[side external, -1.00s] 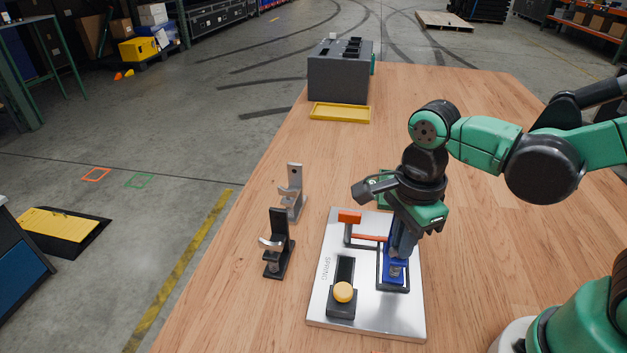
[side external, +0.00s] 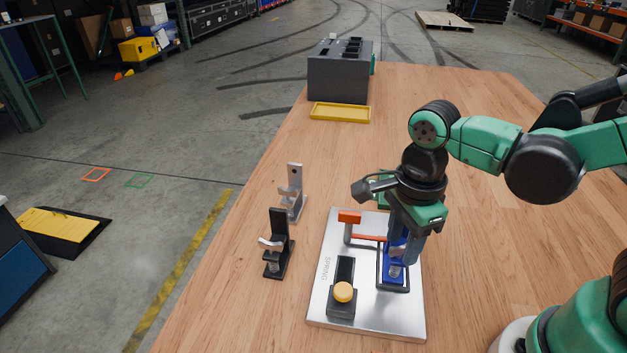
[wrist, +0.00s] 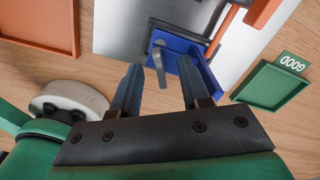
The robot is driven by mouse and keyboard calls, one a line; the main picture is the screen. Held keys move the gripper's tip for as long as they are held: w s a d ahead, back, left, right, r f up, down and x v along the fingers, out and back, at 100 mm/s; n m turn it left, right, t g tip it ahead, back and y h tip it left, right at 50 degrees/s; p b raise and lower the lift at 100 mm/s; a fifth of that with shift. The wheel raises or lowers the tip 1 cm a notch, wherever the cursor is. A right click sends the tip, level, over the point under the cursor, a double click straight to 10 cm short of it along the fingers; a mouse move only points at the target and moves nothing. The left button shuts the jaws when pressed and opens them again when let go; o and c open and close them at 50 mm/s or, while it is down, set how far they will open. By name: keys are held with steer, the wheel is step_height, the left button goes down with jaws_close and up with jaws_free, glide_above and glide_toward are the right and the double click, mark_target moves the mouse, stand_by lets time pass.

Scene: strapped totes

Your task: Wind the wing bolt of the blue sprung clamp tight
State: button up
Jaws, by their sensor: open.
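The blue sprung clamp (side external: 388,274) stands on a silver plate marked SPRING. Its lower part shows in the side view, and its upper part is hidden behind my fingers. My gripper (side external: 403,258) points down over it, with its two fingers apart. In the wrist view, the blue clamp (wrist: 198,68) lies just beyond and between the fingertips. Its grey wing bolt (wrist: 160,62) stands in the gap of my open gripper (wrist: 159,74), with a finger on either side. I see no clear contact between the fingers and the bolt.
A green GOOD tray (wrist: 270,86) and an orange tray (wrist: 38,22) flank the plate.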

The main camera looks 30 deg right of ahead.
mark_target(403, 243)
steer(key=shift+r, duration=0.1)
steer(key=shift+r, duration=2.7)
steer(key=n, duration=0.2)
steer(key=n+t, duration=0.1)
steer(key=shift+w+d+f+n, duration=0.1)
steer(key=shift+w+d+n, duration=0.2)
steer(key=shift+d, duration=0.1)
steer(key=n, duration=0.1)
steer(key=n+t, duration=0.1)
steer(key=shift+w+d+n, duration=0.25)
steer(key=shift+d+n, duration=0.05)
steer(key=n, duration=0.2)
steer(key=n+t, duration=0.1)
steer(key=w+d+n+t, duration=0.1)
steer(key=n, duration=0.1)
steer(key=shift+d+n, duration=0.1)
steer(key=shift+n, duration=0.2)
steer(key=n+t, duration=0.1)
steer(key=n, duration=0.2)
steer(key=w+d+n+t, duration=0.1)
steer(key=n, duration=0.2)
steer(key=d+n+t, duration=0.1)
steer(key=n, duration=0.2)
steer(key=shift+w+d+r, duration=0.1)
steer(key=shift+w+r, duration=0.15)
